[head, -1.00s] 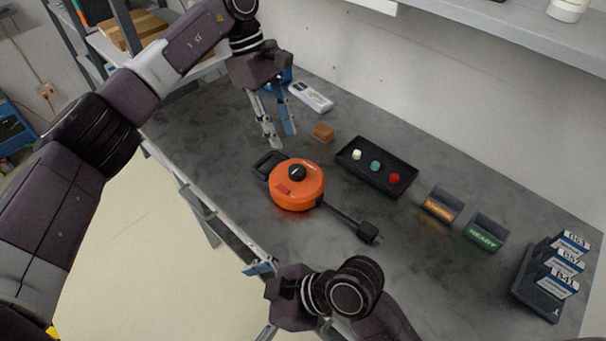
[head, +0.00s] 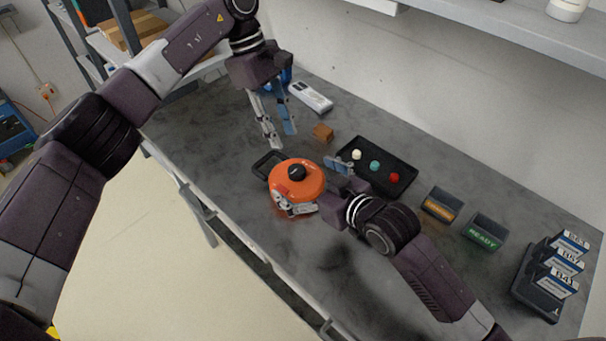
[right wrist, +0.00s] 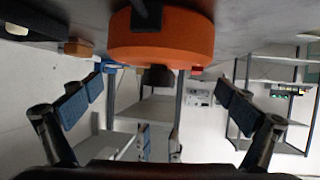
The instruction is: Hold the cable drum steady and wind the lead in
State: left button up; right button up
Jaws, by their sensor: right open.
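The orange cable drum (head: 285,190) lies on the grey bench, with a black knob (head: 296,172) on top and a black loop handle (head: 266,163) at its left. My right gripper (head: 318,187) is open, its fingers spread at the drum's right side; contact cannot be told. In the right wrist view the drum (right wrist: 160,42) fills the upper middle, beyond the spread fingers, and a dark strip of lead (right wrist: 146,14) shows on its near side. My right arm hides the lead in the head view. My left gripper (head: 281,138) is open and empty, above the bench behind the handle.
A black tray (head: 405,160) with white, teal and red buttons lies just right of the drum. A brown block (head: 323,132) and a grey-white device (head: 311,97) lie behind. An orange-lettered bin (head: 441,204), a green READY bin (head: 485,231) and a box rack (head: 537,290) stand right.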

aim_at(287, 166)
jog(key=shift+w+a+m, duration=0.2)
jog(key=shift+w+m, duration=0.2)
jog(key=shift+w+a+f, duration=0.15)
jog(key=shift+w+a, duration=0.05)
jog(key=shift+w, duration=0.15)
jog(key=x, duration=0.6)
jog(key=shift+w+a+f, duration=0.1)
jog(key=shift+w+a, duration=0.05)
jog(key=shift+w, duration=0.1)
